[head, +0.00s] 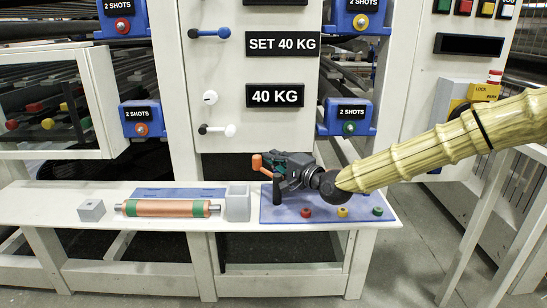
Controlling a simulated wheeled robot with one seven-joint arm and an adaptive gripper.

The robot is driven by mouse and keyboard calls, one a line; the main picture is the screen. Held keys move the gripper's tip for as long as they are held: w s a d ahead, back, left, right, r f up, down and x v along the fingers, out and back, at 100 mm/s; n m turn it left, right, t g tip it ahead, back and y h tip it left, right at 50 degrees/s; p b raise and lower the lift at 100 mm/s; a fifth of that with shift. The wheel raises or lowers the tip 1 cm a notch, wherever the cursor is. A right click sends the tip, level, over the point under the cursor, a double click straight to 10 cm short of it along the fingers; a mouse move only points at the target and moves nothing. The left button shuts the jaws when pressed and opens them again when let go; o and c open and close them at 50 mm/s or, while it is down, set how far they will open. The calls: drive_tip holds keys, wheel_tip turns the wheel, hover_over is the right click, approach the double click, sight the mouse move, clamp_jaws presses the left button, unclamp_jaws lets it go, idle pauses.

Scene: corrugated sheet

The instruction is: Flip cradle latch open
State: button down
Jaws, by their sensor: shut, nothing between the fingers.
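My gripper (279,185) comes in from the right on a pale yellow, ribbed arm. It is dark, shut and empty, over the left part of the blue mat (290,213) on the white bench. An orange piece (257,162) shows just left of the gripper. I cannot tell whether it is the cradle latch or whether the gripper touches it. A copper roller (166,208) with green bands and grey ends lies between a small grey block (91,210) and a taller grey block (237,203). No other clear latch shows, and the gripper hides what is behind it.
Red (306,212), yellow (342,212) and green (377,211) knobs sit on the mat below and right of the gripper. A white panel with a "40 KG" sign (275,95) stands behind. A blue box (349,118) is above the gripper. A white rail is at right.

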idle(0.3)
drive_tip(key=v, duration=1.2)
drive_tip(key=shift+w+a+p, duration=0.1)
drive_tip(key=shift+a+p, duration=0.05)
drive_tip(key=shift+p, duration=0.4)
drive_tip(key=shift+w+a+p, duration=0.15)
drive_tip(key=shift+a+p, duration=0.25)
drive_tip(key=shift+p, duration=0.8)
drive_tip(key=shift+w+m+t+h+p, duration=0.15)
drive_tip(key=shift+m+t+h+p, duration=0.15)
drive_tip(key=shift+p, duration=0.85)
drive_tip(key=shift+w, duration=0.15)
drive_tip(key=b+x, duration=0.1)
drive_tip(key=x, duration=0.7)
drive_tip(key=shift+f+b, duration=0.15)
drive_tip(key=shift+b, duration=0.15)
drive_tip(key=shift+x, duration=0.9)
drive_tip(key=shift+d+b, duration=0.1)
drive_tip(key=shift+b, duration=0.3)
